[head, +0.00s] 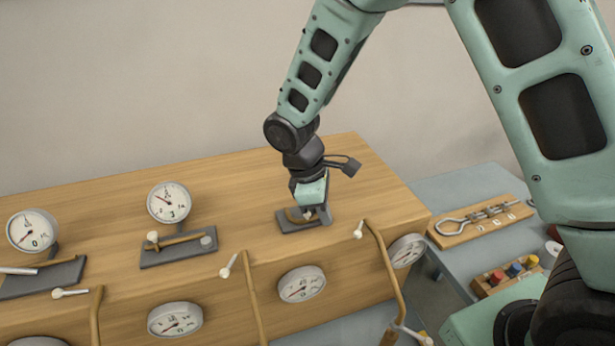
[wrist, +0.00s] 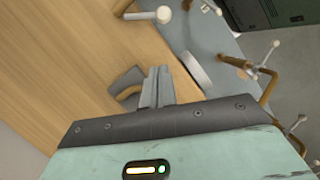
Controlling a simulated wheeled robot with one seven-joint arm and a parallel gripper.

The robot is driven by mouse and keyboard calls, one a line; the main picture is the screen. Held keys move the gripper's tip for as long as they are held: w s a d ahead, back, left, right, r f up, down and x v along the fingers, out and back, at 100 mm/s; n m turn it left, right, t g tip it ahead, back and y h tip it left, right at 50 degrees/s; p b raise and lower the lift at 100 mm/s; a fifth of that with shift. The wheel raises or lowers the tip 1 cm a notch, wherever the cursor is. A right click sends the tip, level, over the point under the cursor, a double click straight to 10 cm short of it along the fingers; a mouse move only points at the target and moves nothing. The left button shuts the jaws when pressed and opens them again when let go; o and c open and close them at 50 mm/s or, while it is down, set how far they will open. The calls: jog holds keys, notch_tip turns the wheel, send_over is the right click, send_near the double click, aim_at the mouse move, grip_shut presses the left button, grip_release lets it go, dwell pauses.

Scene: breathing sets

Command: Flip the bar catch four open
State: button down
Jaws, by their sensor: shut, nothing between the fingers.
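A catch with a dark grey base plate (head: 290,226) and a brass bar (head: 293,215) sits on top of the wooden bench, below my gripper (head: 310,213). My gripper points down at it, and its fingers are shut with nothing between them. In the wrist view my fingers (wrist: 158,84) are together beside the catch's grey part (wrist: 127,78) and brass bar (wrist: 128,93). My gripper hides part of the catch, so I cannot tell whether the fingers touch it or how far the bar is turned. I see no number on this catch.
A similar catch (head: 180,250) with a gauge (head: 170,202) stands to the left, and another gauge (head: 32,230) farther left. Brass levers (head: 385,265) and gauges (head: 302,284) line the bench front. A blue-grey table (head: 465,190) at right holds wooden boards with small parts.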

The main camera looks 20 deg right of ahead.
jog(key=b+v, duration=0.2)
jog(key=v, duration=0.7)
jog(key=shift+r, duration=0.4)
